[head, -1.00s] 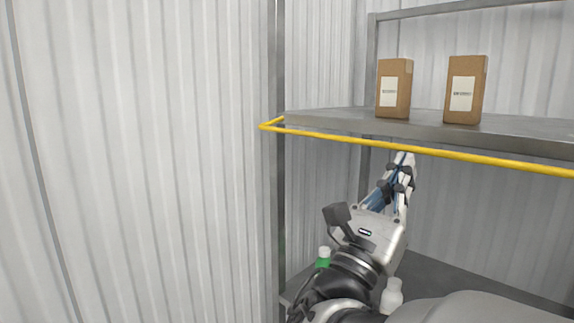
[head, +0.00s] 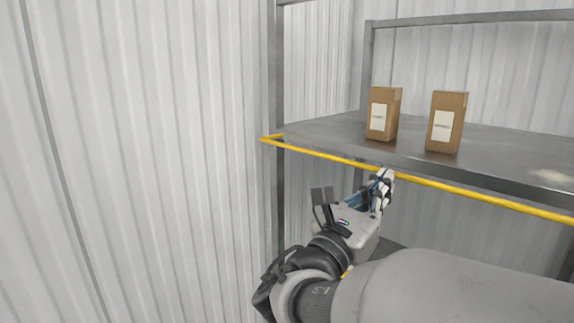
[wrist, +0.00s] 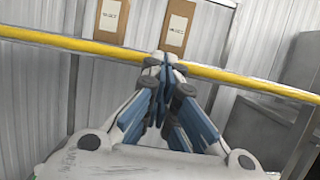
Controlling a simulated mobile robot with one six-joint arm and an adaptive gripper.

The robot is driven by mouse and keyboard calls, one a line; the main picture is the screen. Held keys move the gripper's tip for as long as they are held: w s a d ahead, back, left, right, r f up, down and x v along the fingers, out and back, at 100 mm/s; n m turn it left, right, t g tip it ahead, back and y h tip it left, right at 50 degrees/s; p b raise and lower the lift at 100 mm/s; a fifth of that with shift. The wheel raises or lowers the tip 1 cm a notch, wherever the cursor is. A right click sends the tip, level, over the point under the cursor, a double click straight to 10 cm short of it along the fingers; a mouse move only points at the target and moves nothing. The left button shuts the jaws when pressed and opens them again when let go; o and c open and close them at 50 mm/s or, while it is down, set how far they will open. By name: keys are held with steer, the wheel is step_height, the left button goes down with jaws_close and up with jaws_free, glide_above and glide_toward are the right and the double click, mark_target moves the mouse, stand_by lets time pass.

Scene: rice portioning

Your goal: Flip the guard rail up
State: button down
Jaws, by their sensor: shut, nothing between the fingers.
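The yellow guard rail (head: 450,189) runs along the front edge of the metal shelf (head: 330,133), slightly below its surface, with a short arm going back at the left end. My gripper (head: 384,175) is shut and empty, its fingertips at the rail near the middle of the visible shelf edge. In the wrist view the rail (wrist: 240,84) crosses behind the fingertips (wrist: 163,62). I cannot tell whether the fingers touch the rail. My arm hides part of the area below the shelf.
Two brown boxes (head: 382,116) (head: 445,124) with white labels stand upright on the shelf behind the rail. A pale patch (head: 552,175) lies on the shelf at right. A metal post (head: 278,90) and a corrugated wall (head: 140,150) are at left.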

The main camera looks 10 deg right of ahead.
step_height(320, 180, up, 5)
steer(key=g+y+p, duration=0.1)
steer(key=y+p, duration=0.1)
steer(key=p, duration=0.3)
steer(key=g+y+p, duration=0.1)
steer(key=g+p, duration=0.1)
steer(key=p, duration=0.4)
steer(key=shift+w+d+f+y, duration=0.1)
steer(key=shift+w+d+y, duration=0.05)
steer(key=shift+y, duration=0.25)
steer(key=shift+w+d+r+g+y+p, duration=0.15)
steer(key=shift+r+g+y+p, duration=0.35)
steer(key=shift+p, duration=1)
steer(key=shift+f, duration=0.1)
